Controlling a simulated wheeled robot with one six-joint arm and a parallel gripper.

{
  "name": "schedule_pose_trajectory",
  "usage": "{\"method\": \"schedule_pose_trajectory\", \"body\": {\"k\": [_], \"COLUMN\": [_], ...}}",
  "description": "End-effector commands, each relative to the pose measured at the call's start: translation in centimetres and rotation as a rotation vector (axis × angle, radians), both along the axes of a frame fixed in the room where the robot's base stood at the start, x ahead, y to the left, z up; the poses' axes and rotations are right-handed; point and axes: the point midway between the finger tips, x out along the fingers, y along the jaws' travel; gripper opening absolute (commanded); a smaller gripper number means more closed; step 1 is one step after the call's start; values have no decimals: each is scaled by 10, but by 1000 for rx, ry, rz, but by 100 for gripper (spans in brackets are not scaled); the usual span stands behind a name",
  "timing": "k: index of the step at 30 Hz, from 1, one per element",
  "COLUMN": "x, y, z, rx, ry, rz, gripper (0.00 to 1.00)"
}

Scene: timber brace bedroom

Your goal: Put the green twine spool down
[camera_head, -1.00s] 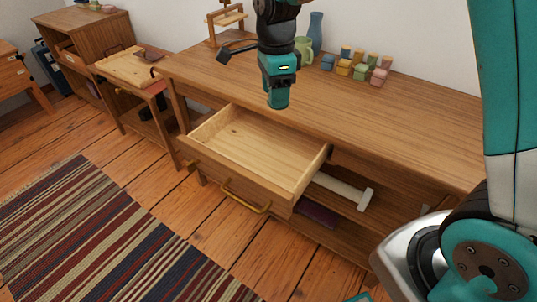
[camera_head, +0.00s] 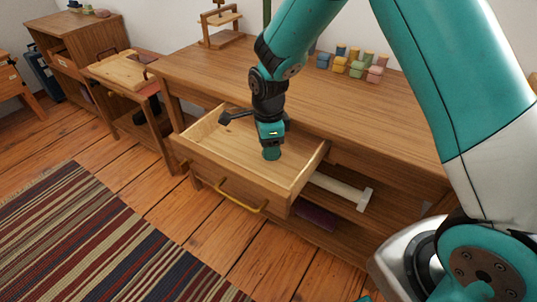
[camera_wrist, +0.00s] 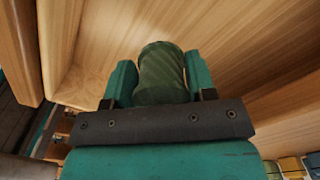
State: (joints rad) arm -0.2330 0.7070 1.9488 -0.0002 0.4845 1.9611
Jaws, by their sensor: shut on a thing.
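The green twine spool (camera_wrist: 162,72) is between the two fingers of my gripper (camera_wrist: 160,85) in the wrist view, and the gripper is shut on it. In the head view my gripper (camera_head: 271,152) points down inside the open drawer (camera_head: 228,180) of the wooden desk. The spool is hard to make out there. The pale drawer floor shows around the gripper, and I cannot tell whether the spool touches it.
The desk top (camera_head: 350,110) is above and behind the drawer. Several small coloured spools and blocks (camera_head: 350,62) stand at its back. A wooden stand (camera_head: 220,25) is at its back left. A striped rug (camera_head: 85,235) lies on the floor in front.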

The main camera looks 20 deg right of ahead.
Motion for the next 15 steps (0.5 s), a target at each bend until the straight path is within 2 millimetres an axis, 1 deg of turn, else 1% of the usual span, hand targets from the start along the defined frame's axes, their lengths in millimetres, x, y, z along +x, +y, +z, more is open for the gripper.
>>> {"method": "schedule_pose_trajectory", "body": {"k": [1,3,6,15], "x": [-1,-1,0,0], "y": [0,0,0,0], "z": [-10,-22,-33,-34], "rx": [-1,-1,-1,0], "ry": [4,4,2,1], "rz": [0,0,0,0], "gripper": [28,28,28,28]}}
